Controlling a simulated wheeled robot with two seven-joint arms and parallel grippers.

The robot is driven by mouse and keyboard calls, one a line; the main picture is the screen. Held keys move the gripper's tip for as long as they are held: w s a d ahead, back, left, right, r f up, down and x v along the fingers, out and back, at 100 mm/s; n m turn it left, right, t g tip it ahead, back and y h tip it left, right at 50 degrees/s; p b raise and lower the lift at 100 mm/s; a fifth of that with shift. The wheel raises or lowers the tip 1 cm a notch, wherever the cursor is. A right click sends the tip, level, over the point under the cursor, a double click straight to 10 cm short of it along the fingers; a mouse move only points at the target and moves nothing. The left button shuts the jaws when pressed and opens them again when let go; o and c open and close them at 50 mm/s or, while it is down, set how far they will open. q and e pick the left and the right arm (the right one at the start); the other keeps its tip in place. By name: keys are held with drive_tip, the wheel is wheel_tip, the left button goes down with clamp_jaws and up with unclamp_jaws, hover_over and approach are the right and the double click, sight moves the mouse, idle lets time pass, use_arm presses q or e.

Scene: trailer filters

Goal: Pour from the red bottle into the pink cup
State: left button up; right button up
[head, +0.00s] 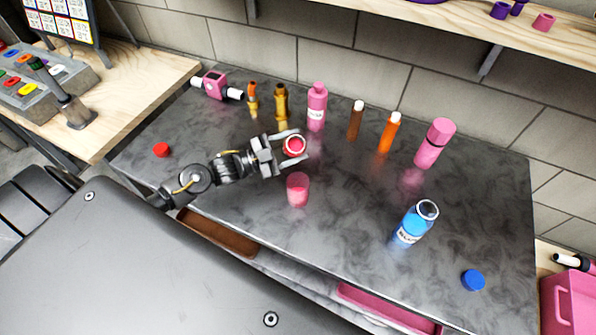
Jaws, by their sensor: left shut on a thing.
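The pink cup (298,191) stands upright on the dark table, near its front edge. My left gripper (291,147) reaches in from the left and is shut on the red bottle (294,146), just behind and above the cup in the picture. Only a round, light-rimmed red end of the bottle shows, facing the camera; its body is mostly hidden, and I cannot tell its exact tilt. No stream shows between bottle and cup. A loose red cap (161,149) lies on the table at the left. My right gripper is out of view.
On the dark table (345,215), an open blue bottle (413,223) and a blue cap (473,280) are at the right. Along the back stand a pink bottle (317,107), a pink flask (435,143), an orange bottle (388,133) and amber bottles (281,107). A wall rises behind.

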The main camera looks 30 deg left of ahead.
use_arm(q)
drive_tip(key=n+p, duration=0.1)
drive_tip(key=r+n+p, duration=0.1)
drive_tip(key=p, duration=0.1)
drive_tip(key=w+n+y+p, duration=0.1)
drive_tip(key=shift+a+r+n, duration=0.3)
drive_tip(key=shift+n, duration=0.1)
drive_tip(key=shift+w+a+f+n+y+p, duration=0.15)
drive_tip(key=shift+f+n+y+p, duration=0.25)
drive_tip(key=shift+f+n+p, duration=0.6)
drive_tip(key=shift+w+n, duration=0.15)
drive_tip(key=shift+n, duration=0.45)
drive_tip(key=shift+f+n+g+p, duration=0.25)
drive_tip(key=shift+n+g+p, duration=0.05)
drive_tip(key=shift+p, duration=0.05)
drive_tip(key=shift+r, duration=0.1)
drive_tip(key=shift+r+p, duration=0.2)
drive_tip(key=shift+p, duration=0.1)
wheel_tip(320, 180, up, 5)
drive_tip(key=p, duration=0.4)
drive_tip(key=shift+f, duration=0.2)
drive_tip(key=shift+f, duration=0.1)
